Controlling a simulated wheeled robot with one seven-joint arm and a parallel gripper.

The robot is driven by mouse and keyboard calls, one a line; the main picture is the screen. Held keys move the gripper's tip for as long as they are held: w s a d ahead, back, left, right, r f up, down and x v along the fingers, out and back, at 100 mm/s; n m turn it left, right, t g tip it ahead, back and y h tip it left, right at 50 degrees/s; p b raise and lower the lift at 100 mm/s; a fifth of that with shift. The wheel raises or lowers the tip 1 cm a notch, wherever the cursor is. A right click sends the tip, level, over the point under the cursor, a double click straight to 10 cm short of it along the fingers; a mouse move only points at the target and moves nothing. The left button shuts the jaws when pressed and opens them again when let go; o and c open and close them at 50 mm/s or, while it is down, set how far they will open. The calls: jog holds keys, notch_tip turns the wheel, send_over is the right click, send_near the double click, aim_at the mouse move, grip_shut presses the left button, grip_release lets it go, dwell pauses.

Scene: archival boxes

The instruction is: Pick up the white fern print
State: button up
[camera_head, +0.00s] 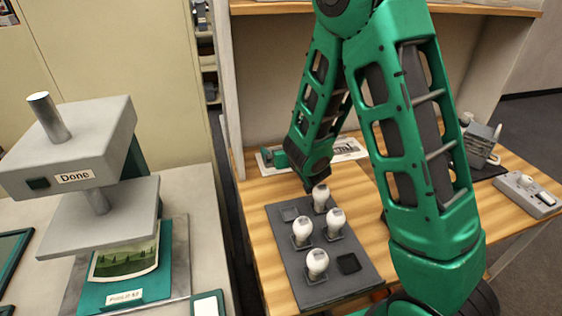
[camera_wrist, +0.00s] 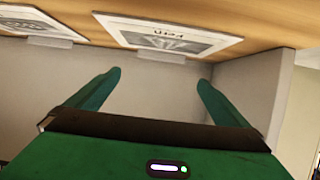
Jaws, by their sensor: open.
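The white fern print (camera_wrist: 168,38) lies on the wooden surface and appears upside down at the top of the wrist view. It has a white border, a grey fern picture, and a small pale tab at its edge. My gripper (camera_wrist: 160,77) is open, with nothing between its two green fingers. The fern print is beyond the fingertips and apart from them. In the head view, my gripper (camera_head: 275,157) is low at the back left of the wooden table and hides most of the print there.
A second print (camera_wrist: 34,20) lies beside the fern print. A grey tray (camera_head: 322,268) with several white knobbed pieces stands in front. Walls close off the back and left. A grey press (camera_head: 75,145) marked Done stands on the left table. A grey device (camera_head: 528,194) sits right.

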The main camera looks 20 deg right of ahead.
aim_at(277, 147)
jog(key=shift+f, duration=0.75)
jog(key=shift+w+f, duration=0.25)
jog(key=shift+x, duration=3.45)
jog(key=shift+r, duration=0.1)
jog(key=c, duration=1.2)
